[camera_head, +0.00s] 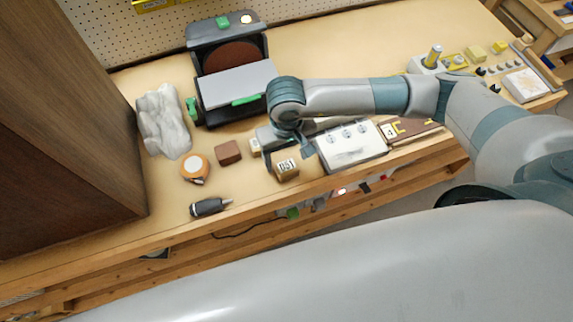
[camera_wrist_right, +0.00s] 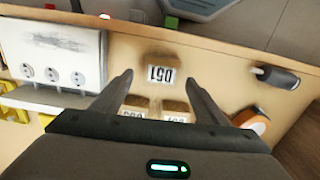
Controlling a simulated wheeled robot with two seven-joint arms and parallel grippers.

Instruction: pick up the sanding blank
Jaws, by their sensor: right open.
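A small wooden block labelled "051" (camera_head: 287,174) lies near the bench's front edge, and I take it to be the sanding blank. It also shows in the right wrist view (camera_wrist_right: 162,60), label toward the camera. My right gripper (camera_head: 290,149) is above and just behind the block. In the wrist view its open fingers (camera_wrist_right: 160,78) stand on either side of the block's near end, with gaps and nothing held. Two more labelled blocks (camera_wrist_right: 133,108) are lower in that view, partly hidden by my gripper. My left gripper is out of view.
A reddish-brown block (camera_head: 228,152), a tape roll (camera_head: 195,168) and a dark handled tool (camera_head: 208,207) lie to the left. A white socket panel (camera_head: 352,147) is close on the right. A disc sander (camera_head: 230,60) and grey crumpled cloth (camera_head: 163,122) stand behind.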

